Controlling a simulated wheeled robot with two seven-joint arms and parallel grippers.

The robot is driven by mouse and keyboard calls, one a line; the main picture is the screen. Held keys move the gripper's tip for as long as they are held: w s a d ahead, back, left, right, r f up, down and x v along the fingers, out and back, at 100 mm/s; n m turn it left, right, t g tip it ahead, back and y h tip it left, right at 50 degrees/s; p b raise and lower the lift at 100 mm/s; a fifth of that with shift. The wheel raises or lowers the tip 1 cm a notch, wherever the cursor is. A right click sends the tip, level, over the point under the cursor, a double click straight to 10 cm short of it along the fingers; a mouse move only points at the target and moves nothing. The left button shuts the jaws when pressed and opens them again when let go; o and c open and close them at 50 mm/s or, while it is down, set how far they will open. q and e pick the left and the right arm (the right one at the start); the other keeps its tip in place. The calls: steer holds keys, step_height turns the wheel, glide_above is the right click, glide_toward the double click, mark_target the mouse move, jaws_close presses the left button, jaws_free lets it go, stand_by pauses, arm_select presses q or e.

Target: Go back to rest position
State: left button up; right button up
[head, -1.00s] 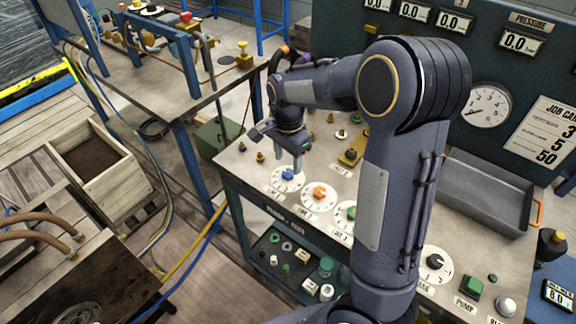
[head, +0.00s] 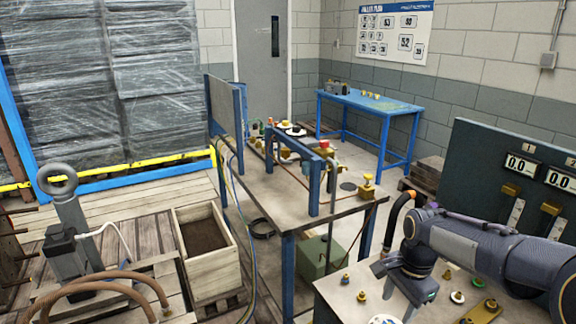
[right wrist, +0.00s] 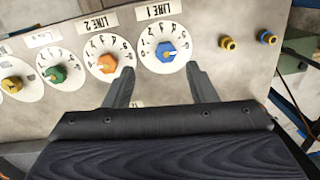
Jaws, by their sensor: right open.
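My right gripper (right wrist: 160,85) is open and empty. In the right wrist view its two fingers are spread, and the blue knob (right wrist: 166,51) on the LINE 1 dial shows in the gap beyond their tips. An orange knob (right wrist: 107,64) on the LINE 2 dial sits just left of the left fingertip. Whether the fingers touch the panel cannot be told. In the head view my right gripper (head: 408,295) hangs over the grey control bench (head: 335,290) at the lower right, its tips near the bottom edge. My left gripper is not in view.
A metal worktable (head: 260,195) with blue posts stands in the middle. A wooden box (head: 207,258) stands on the floor left of it. A blue table (head: 370,103) is by the back wall. The dark instrument panel (head: 490,170) rises behind the bench.

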steer(key=s+a+r+n+t+y, duration=0.1)
steer(key=s+a+n+t, duration=0.1)
steer(key=s+n, duration=0.4)
steer(key=s+a+r+n+t+y, duration=0.2)
steer(key=s+a+n, duration=0.3)
steer(key=s, duration=0.9)
steer(key=shift+s+a+n+t, duration=0.2)
steer(key=shift+s+n+t, duration=0.3)
steer(key=shift+n, duration=0.5)
